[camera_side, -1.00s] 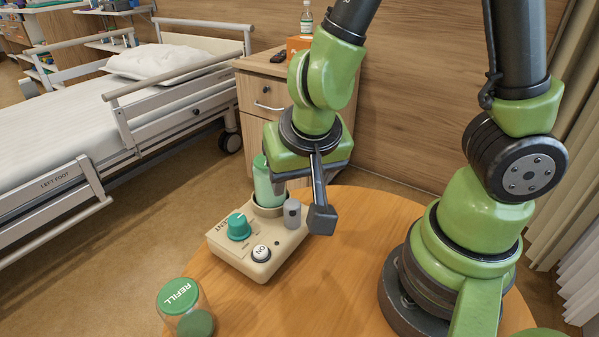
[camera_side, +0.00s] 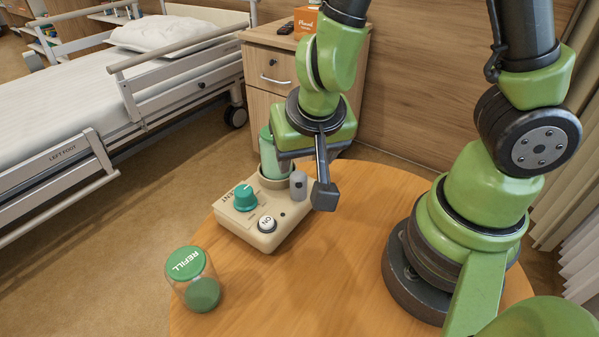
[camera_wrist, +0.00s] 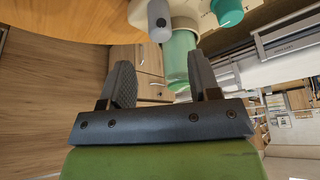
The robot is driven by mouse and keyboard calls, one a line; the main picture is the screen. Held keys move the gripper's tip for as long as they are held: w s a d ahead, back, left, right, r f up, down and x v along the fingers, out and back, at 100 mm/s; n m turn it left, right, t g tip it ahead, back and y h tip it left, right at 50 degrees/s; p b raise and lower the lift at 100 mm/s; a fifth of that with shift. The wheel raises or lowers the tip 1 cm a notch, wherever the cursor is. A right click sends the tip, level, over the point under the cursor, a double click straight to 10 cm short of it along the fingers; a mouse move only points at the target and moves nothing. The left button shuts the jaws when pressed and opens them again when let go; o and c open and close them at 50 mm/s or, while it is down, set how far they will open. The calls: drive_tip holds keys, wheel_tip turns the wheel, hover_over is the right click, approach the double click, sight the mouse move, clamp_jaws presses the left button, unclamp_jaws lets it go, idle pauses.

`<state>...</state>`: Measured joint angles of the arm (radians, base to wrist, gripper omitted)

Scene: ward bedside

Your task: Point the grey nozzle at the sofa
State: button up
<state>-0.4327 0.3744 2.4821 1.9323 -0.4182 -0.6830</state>
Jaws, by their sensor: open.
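The grey nozzle (camera_side: 298,187) is a short upright cylinder with a dark opening on its side, which faces roughly toward the side camera. It stands on a beige device (camera_side: 240,226) on the round table. In the wrist view the nozzle (camera_wrist: 158,22) is at the top middle. My gripper (camera_side: 302,174) is open and empty beside the nozzle and a green bottle (camera_side: 268,155) standing in the device. In the wrist view my gripper (camera_wrist: 162,72) has its fingers spread, with the bottle (camera_wrist: 179,58) beyond the gap. No sofa is visible.
The device has a teal knob (camera_side: 245,197) and a white ON button (camera_side: 267,224). A REFILL jar (camera_side: 192,280) stands near the table's left edge. A bed (camera_side: 90,110) and a wooden bedside cabinet (camera_side: 268,70) are beyond. The front middle of the table (camera_side: 300,285) is clear.

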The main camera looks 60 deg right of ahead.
sight(299, 176)
drive_tip(key=shift+x, duration=3.45)
drive_tip(key=shift+c, duration=0.4)
drive_tip(key=c, duration=0.8)
drive_tip(key=shift+m, duration=0.7)
drive_tip(key=shift+c, duration=0.2)
drive_tip(key=o, duration=0.9)
drive_tip(key=shift+a+r, duration=0.1)
drive_tip(key=shift+r, duration=0.05)
drive_tip(key=shift+v, duration=4.8)
